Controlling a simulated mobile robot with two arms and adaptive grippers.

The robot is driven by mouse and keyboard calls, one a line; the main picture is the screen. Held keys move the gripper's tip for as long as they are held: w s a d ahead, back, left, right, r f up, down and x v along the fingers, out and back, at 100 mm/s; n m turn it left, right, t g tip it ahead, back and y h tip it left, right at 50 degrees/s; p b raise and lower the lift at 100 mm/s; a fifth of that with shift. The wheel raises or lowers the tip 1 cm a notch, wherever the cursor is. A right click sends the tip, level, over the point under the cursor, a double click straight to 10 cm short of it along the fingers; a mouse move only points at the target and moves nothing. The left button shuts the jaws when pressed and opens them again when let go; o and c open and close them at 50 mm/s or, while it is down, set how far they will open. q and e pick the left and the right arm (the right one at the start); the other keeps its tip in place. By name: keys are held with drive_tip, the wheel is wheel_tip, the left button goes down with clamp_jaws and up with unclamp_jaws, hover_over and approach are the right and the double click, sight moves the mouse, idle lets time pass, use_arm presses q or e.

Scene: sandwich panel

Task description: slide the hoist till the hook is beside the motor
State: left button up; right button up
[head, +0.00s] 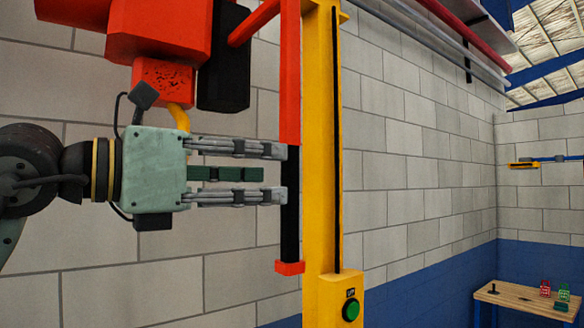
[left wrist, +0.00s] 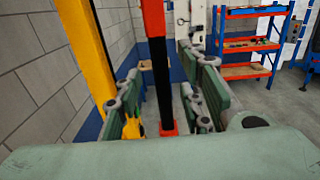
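The hoist is an orange-red body (head: 160,32) at the upper left of the head view, with a black box (head: 224,60) beside it. A red bar hangs from it and ends in a black handle (head: 290,215) with a red cap. A curved yellow piece (head: 180,118), possibly the hook, shows below the body, partly hidden. My left gripper (head: 283,172) is at the black handle. In the left wrist view the handle (left wrist: 160,80) stands between the spread fingers, with gaps at both sides. I cannot identify the motor for certain. My right gripper is not in view.
A yellow post (head: 322,150) with a green button (head: 350,309) stands just right of the handle. A wooden table (head: 525,300) is at the far right. Blue and orange shelving (left wrist: 250,45) stands across open floor in the left wrist view. A block wall is behind.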

sight(284, 175)
use_arm(q)
drive_tip(key=p+x, duration=0.2)
drive_tip(key=x, duration=0.3)
drive_tip(key=shift+w+d, duration=0.25)
drive_tip(key=shift+d, duration=0.1)
clamp_jaws()
